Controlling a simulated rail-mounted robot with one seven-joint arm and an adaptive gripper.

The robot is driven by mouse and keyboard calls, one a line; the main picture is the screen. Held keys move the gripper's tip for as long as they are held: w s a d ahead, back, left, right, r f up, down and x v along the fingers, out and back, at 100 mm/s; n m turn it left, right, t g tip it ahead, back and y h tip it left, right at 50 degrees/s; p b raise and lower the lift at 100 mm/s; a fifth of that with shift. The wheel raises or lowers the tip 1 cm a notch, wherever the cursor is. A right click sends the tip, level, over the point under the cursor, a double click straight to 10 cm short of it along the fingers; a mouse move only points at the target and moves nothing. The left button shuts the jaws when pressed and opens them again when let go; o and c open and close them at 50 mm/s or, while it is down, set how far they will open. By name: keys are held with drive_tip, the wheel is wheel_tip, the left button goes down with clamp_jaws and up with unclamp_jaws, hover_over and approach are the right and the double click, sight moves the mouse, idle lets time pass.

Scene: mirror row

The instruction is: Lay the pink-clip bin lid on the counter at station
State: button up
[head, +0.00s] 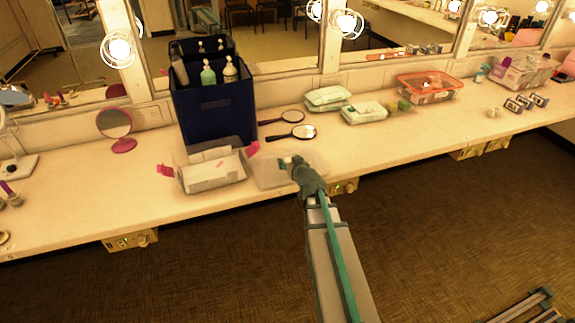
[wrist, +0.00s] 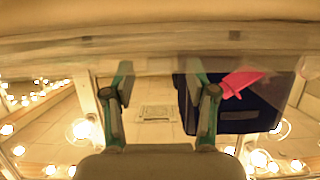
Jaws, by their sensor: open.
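The pink-clip bin (head: 212,174) is a clear box with pale contents, standing on the counter (head: 80,205) near its front edge. Its pink clips stick out at both ends, and no lid shows over it. The clear lid (head: 266,174) appears to lie flat on the counter just right of the bin, partly hidden by my gripper (head: 290,163). My gripper is at the lid's right part, open and empty; whether it touches the lid I cannot tell. In the wrist view the two fingers (wrist: 160,108) stand wide apart, and a pink clip (wrist: 243,80) shows to their right.
A dark blue caddy (head: 212,108) with bottles stands behind the bin. Two hand mirrors (head: 292,132) lie behind the lid. Wipe packs (head: 362,112) and a red-rimmed box (head: 428,90) are farther right. The counter front right of my gripper is clear.

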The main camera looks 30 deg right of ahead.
drive_tip(key=shift+w+f, duration=0.2)
drive_tip(key=shift+w, duration=0.25)
drive_tip(key=shift+c, duration=0.3)
clamp_jaws()
drive_tip(key=shift+r, duration=0.2)
